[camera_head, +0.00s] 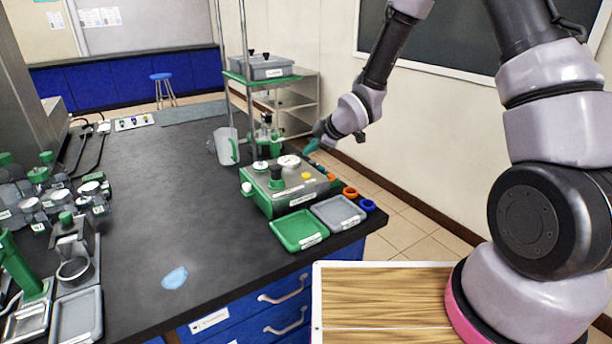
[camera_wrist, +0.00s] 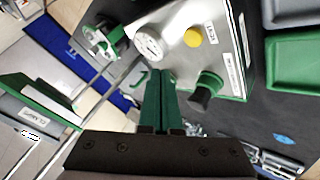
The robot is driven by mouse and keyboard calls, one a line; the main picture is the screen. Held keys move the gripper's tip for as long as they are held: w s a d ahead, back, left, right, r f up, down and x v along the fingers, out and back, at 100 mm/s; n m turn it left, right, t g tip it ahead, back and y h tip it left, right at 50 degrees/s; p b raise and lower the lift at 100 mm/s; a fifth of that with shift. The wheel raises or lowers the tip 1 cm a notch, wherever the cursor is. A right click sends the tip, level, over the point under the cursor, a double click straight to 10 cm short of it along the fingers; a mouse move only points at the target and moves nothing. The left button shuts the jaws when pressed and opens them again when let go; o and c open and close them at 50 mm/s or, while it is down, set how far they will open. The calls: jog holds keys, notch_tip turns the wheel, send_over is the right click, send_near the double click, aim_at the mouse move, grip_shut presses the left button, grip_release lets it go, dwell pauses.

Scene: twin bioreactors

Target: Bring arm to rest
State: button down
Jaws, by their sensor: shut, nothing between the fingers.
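My arm rises at the right of the head view and reaches over toward the bench. My gripper (camera_head: 309,147) hangs in the air just behind and above the right back corner of the green and silver bioreactor base (camera_head: 262,198). In the wrist view my gripper (camera_wrist: 160,80) shows as two green fingers pressed together, with nothing between them. My fingers look apart from these.
A green tray (camera_head: 299,231) and a grey tray (camera_head: 338,213) lie at the bench's front right. Orange and blue rings (camera_head: 367,205) sit along its right edge. A metal pole stand with a green shelf (camera_head: 262,79) rises behind. The bench middle (camera_head: 170,215) is mostly clear.

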jog(key=s+d+r+m+t+h, duration=0.1)
jog(key=s+d+r+m+h, duration=0.2)
jog(key=d+r+m, duration=0.55)
jog(key=s+d+r+m+h, duration=0.2)
jog(key=s+d+r+m, duration=0.1)
jog(key=d+r, duration=0.9)
jog(key=s+d+r+m, duration=0.2)
jog(key=s+r+m, duration=0.3)
jog(key=s, duration=0.5)
jog(key=s+d+r+m, duration=0.3)
jog(key=s+r+m, duration=0.2)
jog(key=s, duration=0.5)
jog(key=shift+s+d+m, duration=0.2)
jog(key=shift+d+m, duration=0.05)
jog(key=shift+m, duration=0.2)
